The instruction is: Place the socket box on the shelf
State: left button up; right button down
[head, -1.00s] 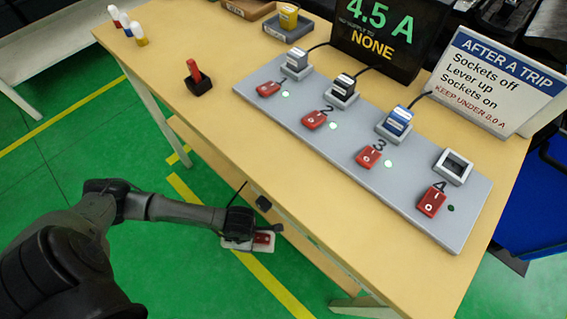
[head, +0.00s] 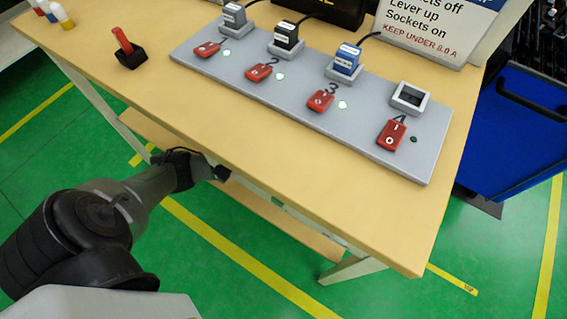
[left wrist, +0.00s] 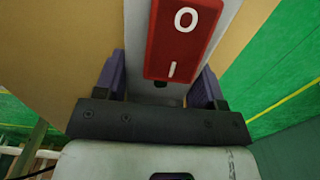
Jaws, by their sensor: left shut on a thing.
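The socket box (left wrist: 228,12), white with a red rocker switch (left wrist: 185,35) marked O and I, fills the upper middle of the left wrist view. My left gripper (left wrist: 162,88) is shut on it, one finger on each side. In the head view my left gripper (head: 218,173) is at the table's front edge, and the box is hidden under the tabletop. The wooden shelf (head: 300,236) runs low under the table, partly hidden by the tabletop. I cannot tell whether the box touches it. My right gripper is not in view.
The tabletop (head: 210,105) overhangs the shelf. On it lies a grey socket strip (head: 285,92) with red switches, several plugs and an empty fourth socket (head: 410,97). A red lever (head: 122,42) stands at the left. A blue cart (head: 520,140) is at the right.

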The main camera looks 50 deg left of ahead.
pick_arm(q)
notch_tip(320, 180, down, 4)
jog(key=shift+s+f+b, duration=0.1)
jog(key=shift+b, duration=0.9)
jog(key=o, duration=1.1)
jog(key=shift+r+p, duration=1.6)
jog(key=shift+r, duration=1.3)
